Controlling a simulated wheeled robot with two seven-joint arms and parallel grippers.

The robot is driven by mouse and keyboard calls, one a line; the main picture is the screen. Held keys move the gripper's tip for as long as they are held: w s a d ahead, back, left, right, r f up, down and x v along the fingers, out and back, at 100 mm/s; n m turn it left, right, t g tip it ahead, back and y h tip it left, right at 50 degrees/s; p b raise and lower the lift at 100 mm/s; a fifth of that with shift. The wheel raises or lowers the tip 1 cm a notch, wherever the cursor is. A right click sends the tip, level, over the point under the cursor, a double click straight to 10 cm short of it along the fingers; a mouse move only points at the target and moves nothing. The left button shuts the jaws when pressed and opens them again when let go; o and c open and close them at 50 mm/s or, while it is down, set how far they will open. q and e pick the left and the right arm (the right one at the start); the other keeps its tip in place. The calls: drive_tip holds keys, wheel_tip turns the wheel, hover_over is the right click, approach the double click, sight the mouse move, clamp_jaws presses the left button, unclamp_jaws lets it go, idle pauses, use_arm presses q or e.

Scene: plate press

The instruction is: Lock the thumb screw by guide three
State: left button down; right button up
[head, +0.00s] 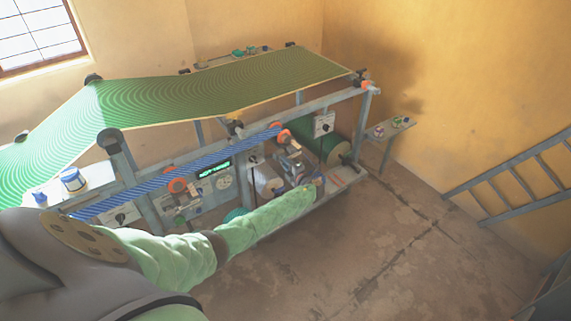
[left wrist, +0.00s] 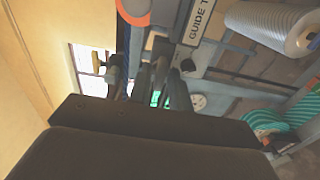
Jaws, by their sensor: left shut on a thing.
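My left arm reaches across to the plate press, and my left gripper (head: 292,157) is small in the head view, in front of the guide with the orange roller end (head: 280,134). In the left wrist view its dark fingers (left wrist: 160,65) are shut beside a label plate (left wrist: 203,20) that reads "GUIDE T", cut off at the edge. They are closed on what seems to be the thumb screw by this guide; the fingers hide most of it. Its turn and the lock state cannot be seen. My right gripper is not in view.
A green striped web (head: 225,85) runs over the top of the press, with a blue striped one (head: 180,172) below. A pale roll (left wrist: 275,25) and a teal striped coil (left wrist: 280,122) lie to the right in the wrist view. The floor (head: 370,250) in front is clear.

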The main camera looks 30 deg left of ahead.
use_arm(q)
drive_tip(key=c, duration=1.5)
unclamp_jaws()
drive_tip(key=shift+c, duration=0.2)
drive_tip(key=shift+o, duration=0.2)
drive_tip(key=shift+d+f, duration=0.1)
drive_tip(key=b+v, duration=0.3)
drive_tip(key=v, duration=0.4)
drive_tip(key=shift+d, duration=0.3)
drive_tip(key=shift+s, duration=0.1)
